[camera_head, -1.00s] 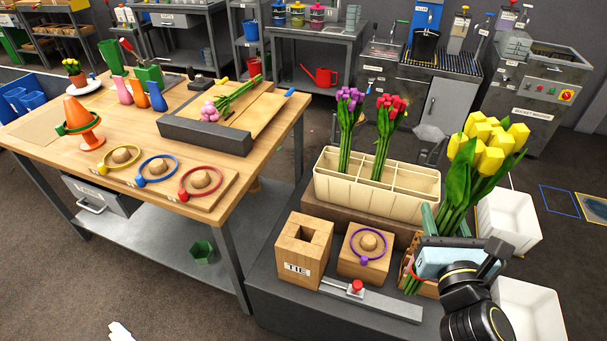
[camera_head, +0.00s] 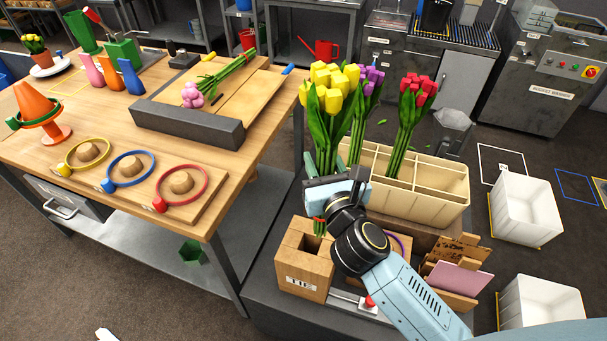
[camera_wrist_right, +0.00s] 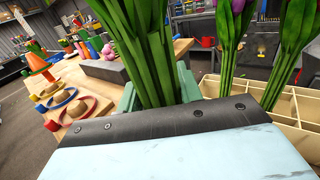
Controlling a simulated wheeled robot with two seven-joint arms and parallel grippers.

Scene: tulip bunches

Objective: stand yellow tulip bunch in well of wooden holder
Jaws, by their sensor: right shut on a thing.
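The yellow tulip bunch (camera_head: 333,88) stands upright in my right gripper (camera_head: 325,178), which is shut on its green stems. In the right wrist view the stems (camera_wrist_right: 145,45) rise between the two greenish fingers of the gripper (camera_wrist_right: 158,88). The wooden holder (camera_head: 300,280), a block marked TIE with a square well in its top, sits on the dark stand below. The stem ends, with a red band near them, show just under the gripper at the well's far right edge. I cannot tell whether they are inside the well. My left gripper is not in view.
A cream divided crate (camera_head: 425,205) with purple (camera_head: 370,85) and red (camera_head: 417,90) tulip bunches stands behind right. Beside the holder are a red-knobbed lever (camera_head: 369,301) and a pink card (camera_head: 460,278). The wooden table (camera_head: 235,185) is at left.

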